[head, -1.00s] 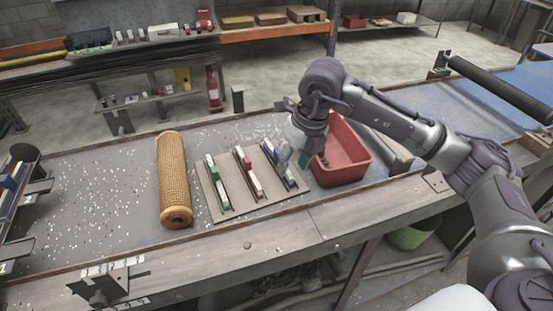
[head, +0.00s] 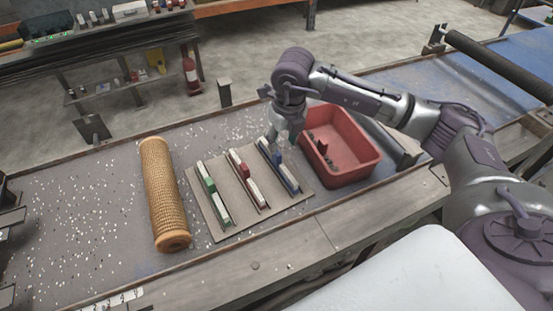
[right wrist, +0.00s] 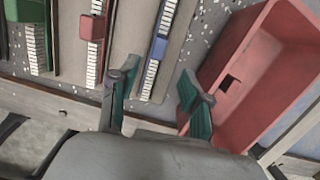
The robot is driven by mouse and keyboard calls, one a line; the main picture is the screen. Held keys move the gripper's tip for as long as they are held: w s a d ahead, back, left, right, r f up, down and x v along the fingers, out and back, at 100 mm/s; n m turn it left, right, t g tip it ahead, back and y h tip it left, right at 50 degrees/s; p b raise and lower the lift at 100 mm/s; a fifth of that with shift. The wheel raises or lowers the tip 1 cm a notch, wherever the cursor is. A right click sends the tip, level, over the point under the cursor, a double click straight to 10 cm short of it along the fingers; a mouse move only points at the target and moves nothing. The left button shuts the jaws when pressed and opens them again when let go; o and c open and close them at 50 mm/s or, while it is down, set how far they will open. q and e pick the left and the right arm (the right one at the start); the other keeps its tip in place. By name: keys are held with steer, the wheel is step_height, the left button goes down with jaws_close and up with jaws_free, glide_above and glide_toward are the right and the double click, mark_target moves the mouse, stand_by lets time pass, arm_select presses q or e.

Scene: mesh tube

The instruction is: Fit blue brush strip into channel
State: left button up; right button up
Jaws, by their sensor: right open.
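The blue brush strip (head: 291,181), with white bristles and a blue block on it, lies in the rightmost channel of a flat grey-brown board (head: 232,218). In the right wrist view the blue strip (right wrist: 151,72) runs up from between the finger ends. My right gripper (head: 279,142) is above the far part of this strip, with its jaws apart and empty. In the right wrist view its two teal fingers (right wrist: 153,92) lie on either side of the strip's line. Whether the strip is fully seated cannot be told. My left gripper is out of view.
A red strip (head: 247,177) and a green strip (head: 212,190) lie in the other channels. A tan mesh tube (head: 163,195) lies left of the board. A red bin (head: 345,172) stands close on the right. White bits litter the grey belt.

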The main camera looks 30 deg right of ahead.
mark_target(277, 154)
steer(key=shift+w+f, duration=0.25)
steer(key=shift+f, duration=0.9)
steer(key=shift+w+f, duration=0.2)
steer(key=shift+f, duration=0.1)
steer(key=f+p, duration=0.2)
steer(key=w+f+p, duration=0.1)
steer(key=f, duration=0.1)
steer(key=shift+a, duration=0.25)
steer(key=shift+w+f, duration=0.1)
steer(key=shift+f, duration=0.4)
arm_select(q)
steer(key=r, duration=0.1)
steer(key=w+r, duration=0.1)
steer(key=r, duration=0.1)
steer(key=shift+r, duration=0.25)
arm_select(e)
jaws_close()
